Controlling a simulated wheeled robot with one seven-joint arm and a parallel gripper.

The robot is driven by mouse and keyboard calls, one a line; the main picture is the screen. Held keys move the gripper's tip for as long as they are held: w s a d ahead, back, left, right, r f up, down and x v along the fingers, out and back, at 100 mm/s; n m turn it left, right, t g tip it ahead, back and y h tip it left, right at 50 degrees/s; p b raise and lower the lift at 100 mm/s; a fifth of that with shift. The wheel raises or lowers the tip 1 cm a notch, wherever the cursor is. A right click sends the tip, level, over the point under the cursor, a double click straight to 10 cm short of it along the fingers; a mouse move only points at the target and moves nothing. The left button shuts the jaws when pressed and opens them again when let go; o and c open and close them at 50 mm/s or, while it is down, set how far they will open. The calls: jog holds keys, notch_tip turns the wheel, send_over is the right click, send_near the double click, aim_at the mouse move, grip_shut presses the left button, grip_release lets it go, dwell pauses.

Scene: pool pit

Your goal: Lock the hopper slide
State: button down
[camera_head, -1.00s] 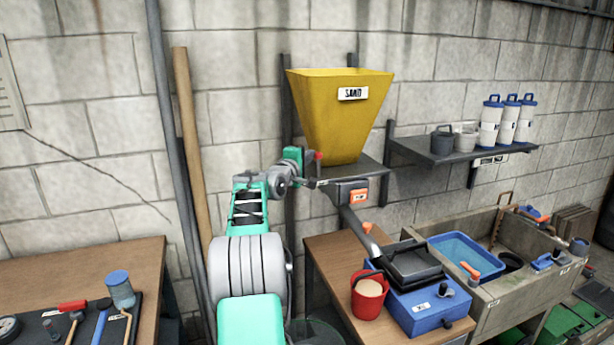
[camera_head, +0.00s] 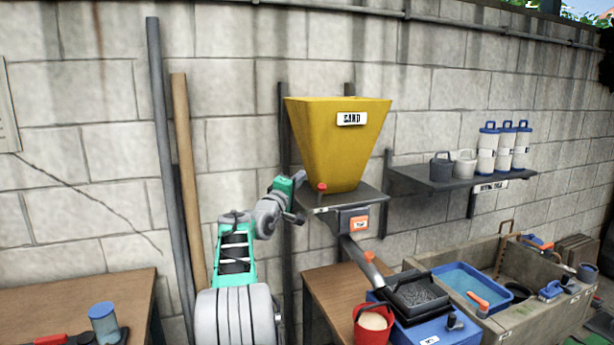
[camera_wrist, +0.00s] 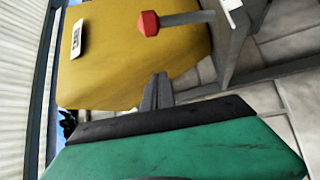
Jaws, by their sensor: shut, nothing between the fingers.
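The yellow hopper (camera_head: 338,145), labelled SAND, stands on a grey wall shelf (camera_head: 362,196). A red knob (camera_head: 320,187) sits at its lower left; the wrist view shows this knob (camera_wrist: 146,23) on a metal rod. Under the shelf is a grey outlet box (camera_head: 352,222) with an orange label, and a chute (camera_head: 358,251) slopes down from it. My gripper (camera_head: 297,216) is left of the shelf, below the knob. In the wrist view its fingers (camera_wrist: 157,90) are together and empty, apart from the knob. Whether the slide is locked cannot be told.
A red bucket of sand (camera_head: 373,322), a black tray of grey grains (camera_head: 416,294) and a blue box (camera_head: 430,331) stand beneath on a wooden table. Two poles (camera_head: 184,200) lean on the wall at left. A shelf with canisters (camera_head: 487,150) is at right.

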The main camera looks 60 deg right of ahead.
jog(key=f+b+v, duration=0.1)
jog(key=b+v, duration=0.1)
jog(key=v, duration=0.7)
jog(key=shift+s, duration=0.15)
jog(key=shift+a, duration=0.1)
